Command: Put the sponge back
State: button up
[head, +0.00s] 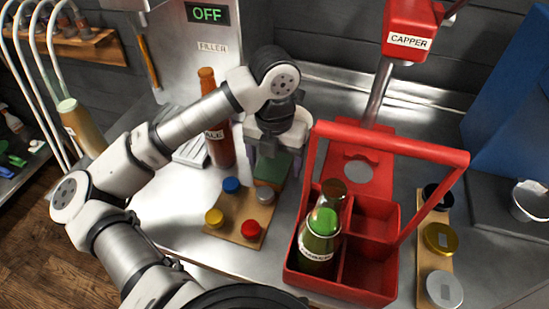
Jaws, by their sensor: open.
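The sponge (271,173), with a green top and a tan lower part, is at the back end of a small wooden board (222,228). My gripper (273,162) is directly above it, pointing down, with its fingers open on either side of the sponge. I cannot tell whether the fingers touch it. The gripper's body hides the far part of the sponge, and whether it rests on the board or on the steel behind it is unclear.
Blue, grey, red and yellow caps sit on the board. A red carrier (368,286) holding a green bottle (319,240) stands close right. A brown ALE bottle (220,148) stands left. The red capper (408,40) is behind. A lid board (427,262) lies far right.

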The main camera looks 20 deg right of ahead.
aim_at(274, 162)
jog(key=shift+r, duration=0.1)
jog(key=shift+r+p, duration=0.2)
jog(key=shift+p, duration=0.2)
notch_tip(274, 162, up, 12)
jog(key=b, duration=0.1)
jog(key=shift+b, duration=0.4)
jog(key=shift+f, duration=0.2)
